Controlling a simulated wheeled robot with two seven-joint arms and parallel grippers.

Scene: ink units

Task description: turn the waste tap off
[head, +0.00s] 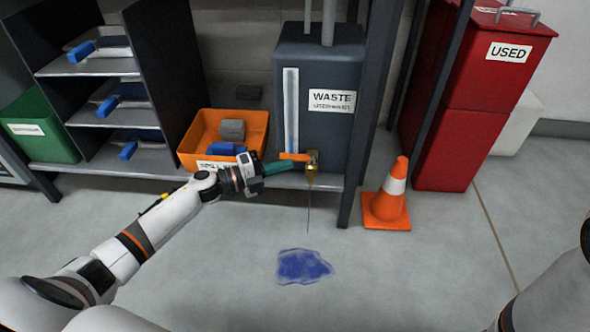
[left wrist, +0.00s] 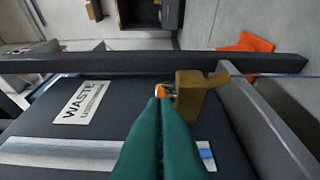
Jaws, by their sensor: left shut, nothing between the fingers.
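The dark grey waste tank (head: 318,72) stands on the shelf with a white WASTE label; it fills much of the left wrist view (left wrist: 60,140). Its brass tap (head: 312,170) is at the lower front and shows in the left wrist view (left wrist: 192,97). The tap's orange lever (head: 293,156) points left, roughly level, in the head view. A thin dark stream (head: 308,212) runs down from the spout. My left gripper (head: 291,165), with teal fingers, is shut and empty, its tips right at the lever; whether they touch is unclear. My right gripper is out of view.
A blue puddle (head: 303,266) lies on the floor below the tap. An orange bin (head: 257,124) stands left of the tank, close to my left wrist. A traffic cone (head: 392,192) and a red USED cabinet (head: 460,120) stand to the right. The front floor is otherwise open.

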